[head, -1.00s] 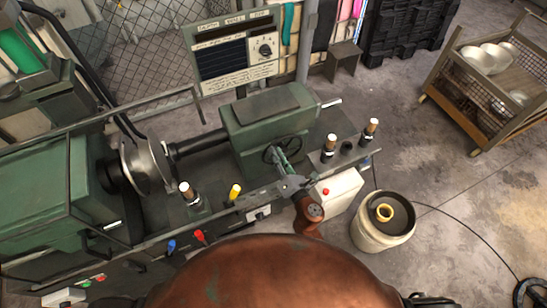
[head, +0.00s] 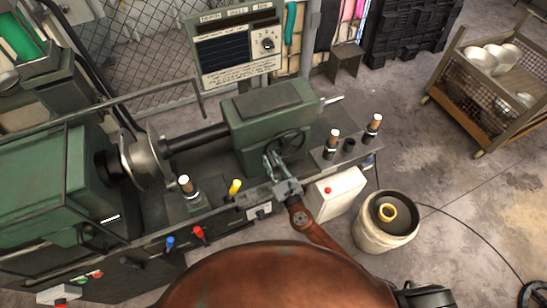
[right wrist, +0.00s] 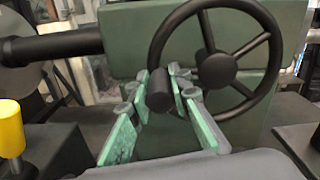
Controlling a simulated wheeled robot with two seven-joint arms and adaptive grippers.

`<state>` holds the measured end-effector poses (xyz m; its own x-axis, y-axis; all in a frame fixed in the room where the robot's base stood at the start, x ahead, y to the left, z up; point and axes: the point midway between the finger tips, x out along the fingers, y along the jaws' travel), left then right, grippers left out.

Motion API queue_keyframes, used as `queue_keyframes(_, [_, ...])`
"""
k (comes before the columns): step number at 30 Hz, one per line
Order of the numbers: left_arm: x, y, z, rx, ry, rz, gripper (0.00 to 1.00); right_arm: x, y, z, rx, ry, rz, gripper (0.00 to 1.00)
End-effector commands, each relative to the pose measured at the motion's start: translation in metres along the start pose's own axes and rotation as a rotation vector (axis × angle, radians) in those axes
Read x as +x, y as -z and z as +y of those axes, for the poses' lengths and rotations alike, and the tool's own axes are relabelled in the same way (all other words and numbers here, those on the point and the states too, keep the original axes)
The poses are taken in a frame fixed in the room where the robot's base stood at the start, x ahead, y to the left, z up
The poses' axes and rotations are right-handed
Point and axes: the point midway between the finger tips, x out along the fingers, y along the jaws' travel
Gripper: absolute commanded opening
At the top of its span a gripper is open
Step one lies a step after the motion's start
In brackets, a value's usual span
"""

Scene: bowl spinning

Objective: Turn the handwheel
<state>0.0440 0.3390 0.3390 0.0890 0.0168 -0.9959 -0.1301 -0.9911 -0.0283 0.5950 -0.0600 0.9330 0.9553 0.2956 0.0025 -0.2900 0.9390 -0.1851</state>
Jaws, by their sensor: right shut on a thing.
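The black spoked handwheel (head: 300,137) is on the front of the green machine housing, right of the middle in the head view. In the right wrist view the handwheel (right wrist: 262,30) fills the upper middle, with a black cylindrical handle (right wrist: 172,45) at its left side. My right gripper (head: 270,161) reaches up to the lower left of the wheel. In the right wrist view the green-padded fingers of my right gripper (right wrist: 168,88) are closed around the lower end of the handle. My left gripper is not in view.
The green machine housing (head: 250,115) stands behind the wheel. A yellow-topped knob (head: 235,186) is to the left. A white box with a red button (head: 337,195) and a bucket (head: 388,235) are to the right. A wire cart (head: 465,85) stands farther right on open floor.

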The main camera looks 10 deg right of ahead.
Motion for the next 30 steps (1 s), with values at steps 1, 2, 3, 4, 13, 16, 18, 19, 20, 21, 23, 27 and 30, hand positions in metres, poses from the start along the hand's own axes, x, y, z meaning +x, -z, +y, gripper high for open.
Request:
queue_keyframes(1, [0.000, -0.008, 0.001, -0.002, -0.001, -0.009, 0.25, -0.001, 0.006, 0.001, -0.029, -0.003, 0.005, 0.00])
queue_keyframes(2, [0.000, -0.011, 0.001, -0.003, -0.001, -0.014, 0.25, -0.001, 0.007, 0.002, -0.045, -0.003, 0.006, 0.00])
queue_keyframes(3, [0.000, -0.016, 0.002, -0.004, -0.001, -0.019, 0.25, -0.001, 0.009, 0.002, -0.066, -0.004, 0.006, 0.00])
queue_keyframes(4, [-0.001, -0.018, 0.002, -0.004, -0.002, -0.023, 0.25, -0.001, 0.010, 0.002, -0.079, -0.004, 0.006, 0.00])
queue_keyframes(13, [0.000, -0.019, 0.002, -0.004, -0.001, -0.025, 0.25, -0.002, 0.018, 0.002, -0.160, -0.003, 0.010, 0.00])
queue_keyframes(16, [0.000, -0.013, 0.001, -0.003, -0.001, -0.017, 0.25, -0.003, 0.020, 0.002, -0.168, -0.004, 0.013, 0.00])
queue_keyframes(18, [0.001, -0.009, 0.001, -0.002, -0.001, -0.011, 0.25, -0.003, 0.021, 0.002, -0.169, -0.005, 0.014, 0.00])
queue_keyframes(19, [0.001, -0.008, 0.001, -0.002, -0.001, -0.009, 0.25, -0.003, 0.021, 0.002, -0.170, -0.005, 0.014, 0.00])
queue_keyframes(20, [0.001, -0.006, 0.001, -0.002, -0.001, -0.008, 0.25, -0.003, 0.021, 0.002, -0.170, -0.005, 0.014, 0.00])
queue_keyframes(21, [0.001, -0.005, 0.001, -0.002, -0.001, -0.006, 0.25, -0.003, 0.022, 0.002, -0.169, -0.006, 0.015, 0.00])
queue_keyframes(23, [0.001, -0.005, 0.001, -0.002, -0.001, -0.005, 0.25, -0.004, 0.022, 0.003, -0.169, -0.006, 0.016, 0.00])
queue_keyframes(27, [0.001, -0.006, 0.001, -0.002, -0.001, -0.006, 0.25, -0.004, 0.023, 0.003, -0.168, -0.008, 0.016, 0.00])
queue_keyframes(30, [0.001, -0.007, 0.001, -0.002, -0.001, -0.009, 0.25, -0.004, 0.023, 0.003, -0.168, -0.008, 0.016, 0.21])
